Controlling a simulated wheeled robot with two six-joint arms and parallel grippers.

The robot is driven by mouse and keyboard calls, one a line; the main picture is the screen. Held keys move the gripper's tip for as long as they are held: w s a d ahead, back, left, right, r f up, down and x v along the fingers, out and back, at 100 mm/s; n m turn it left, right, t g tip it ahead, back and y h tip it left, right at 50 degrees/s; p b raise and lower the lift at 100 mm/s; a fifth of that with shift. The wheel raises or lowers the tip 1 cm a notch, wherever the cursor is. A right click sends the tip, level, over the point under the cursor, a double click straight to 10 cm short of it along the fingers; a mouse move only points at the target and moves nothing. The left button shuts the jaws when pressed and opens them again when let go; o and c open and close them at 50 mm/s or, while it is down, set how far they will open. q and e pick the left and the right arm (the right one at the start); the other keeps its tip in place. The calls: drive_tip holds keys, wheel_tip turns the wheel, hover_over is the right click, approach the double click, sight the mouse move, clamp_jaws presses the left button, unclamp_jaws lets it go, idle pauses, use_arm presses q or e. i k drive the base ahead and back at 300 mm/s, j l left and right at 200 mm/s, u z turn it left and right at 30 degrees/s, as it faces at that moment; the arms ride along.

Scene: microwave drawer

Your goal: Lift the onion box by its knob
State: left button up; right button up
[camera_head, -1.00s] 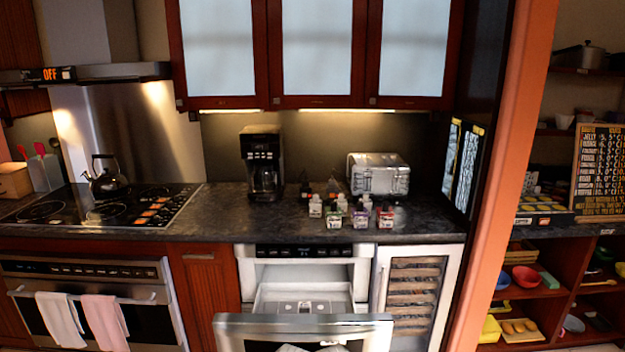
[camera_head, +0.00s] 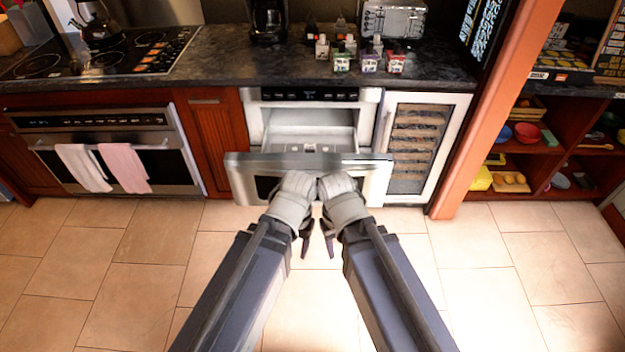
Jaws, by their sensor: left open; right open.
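Several small boxes with pale knob tops stand in two rows on the dark counter (camera_head: 200,75). The front row has a green box (camera_head: 342,64), a purple box (camera_head: 370,64) and a red box (camera_head: 396,65). Their labels are too small to read, so I cannot tell which is the onion box. My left gripper (camera_head: 305,238) and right gripper (camera_head: 328,240) are open and empty. They hang close together before the open drawer, low and well short of the boxes.
The microwave drawer (camera_head: 240,172) is pulled out below the counter, under the boxes. A toaster (camera_head: 393,18) and coffee maker (camera_head: 268,20) stand behind. An orange post (camera_head: 500,100) rises at the right. The tiled floor (camera_head: 90,250) is clear.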

sight(322, 46)
drive_tip(key=i+l+u, duration=0.2)
drive_tip(key=i, duration=0.3)
drive_tip(key=i+l+u, duration=0.1)
drive_tip(key=i+u, duration=0.15)
drive_tip(key=i, duration=0.3)
drive_tip(key=i+l+u, duration=0.2)
drive_tip(key=i, duration=0.3)
